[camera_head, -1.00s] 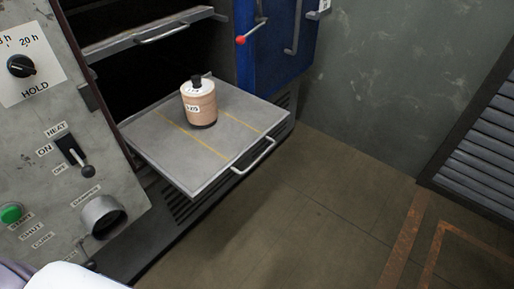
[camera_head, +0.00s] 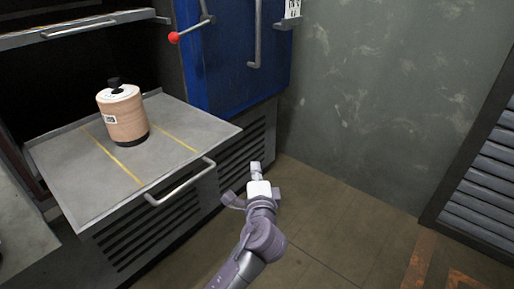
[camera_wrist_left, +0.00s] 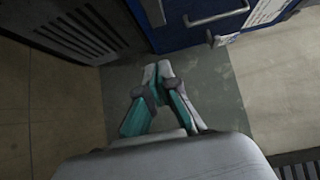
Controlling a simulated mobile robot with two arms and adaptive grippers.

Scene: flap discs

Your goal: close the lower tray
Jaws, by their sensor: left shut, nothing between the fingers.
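The lower tray (camera_head: 75,183) is pulled out of the dark cabinet opening, with yellow lines on its top and a bar handle (camera_head: 181,184) on its front edge. A tan cylinder with a black knob (camera_head: 125,117) stands upright on it. My left gripper (camera_head: 256,167) is shut and empty, in front of the cabinet, to the right of the handle and apart from it. My right gripper is not in view.
An upper tray (camera_head: 80,30) with its own handle is above. A grey wall (camera_head: 390,100) and a louvred panel (camera_head: 480,190) bound the right; the floor (camera_head: 330,220) between is clear.

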